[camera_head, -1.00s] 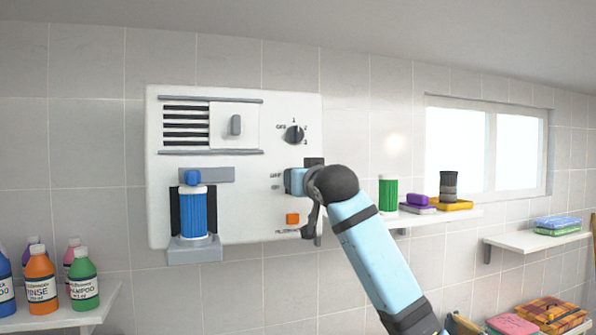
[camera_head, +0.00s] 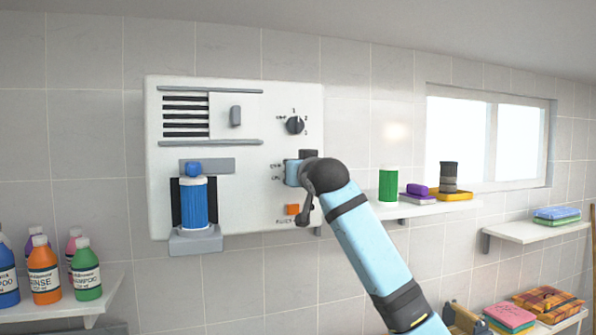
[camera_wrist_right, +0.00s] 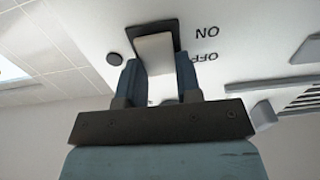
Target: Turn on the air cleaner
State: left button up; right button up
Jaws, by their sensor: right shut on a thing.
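The air cleaner (camera_head: 235,105) is a white panel on the tiled wall, with dark vent slats (camera_head: 186,117), a grey slider (camera_head: 235,116), a dark round dial (camera_head: 295,125), a blue ribbed canister (camera_head: 194,205) in a grey holder and an orange button (camera_head: 292,209). My right gripper (camera_head: 292,172) is at the panel's right side, beside the OFF and ON labels. In the right wrist view, the gripper's blue fingers (camera_wrist_right: 160,75) are shut on a pale switch lever (camera_wrist_right: 153,47) in a dark housing (camera_wrist_right: 150,26). My arm hides part of the switch in the head view. My left gripper is not seen.
Shampoo bottles (camera_head: 86,273) stand on a shelf at the lower left. A shelf right of the panel holds a green canister (camera_head: 388,186), a purple block (camera_head: 417,190) and a dark cylinder (camera_head: 448,177). Folded towels (camera_head: 548,300) lie at the lower right.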

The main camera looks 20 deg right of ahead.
jog(key=t+b, duration=0.1)
jog(key=b, duration=0.1)
jog(key=t+b, duration=0.2)
jog(key=shift+s+f, duration=0.1)
jog(key=shift+f, duration=0.2)
jog(key=o, duration=0.9)
pick_arm(q)
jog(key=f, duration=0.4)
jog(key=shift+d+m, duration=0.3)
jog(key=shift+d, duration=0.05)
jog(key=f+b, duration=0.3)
jog(key=b, duration=0.1)
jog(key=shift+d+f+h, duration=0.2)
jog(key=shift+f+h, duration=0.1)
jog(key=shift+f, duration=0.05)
pick_arm(e)
jog(key=v, duration=1.4)
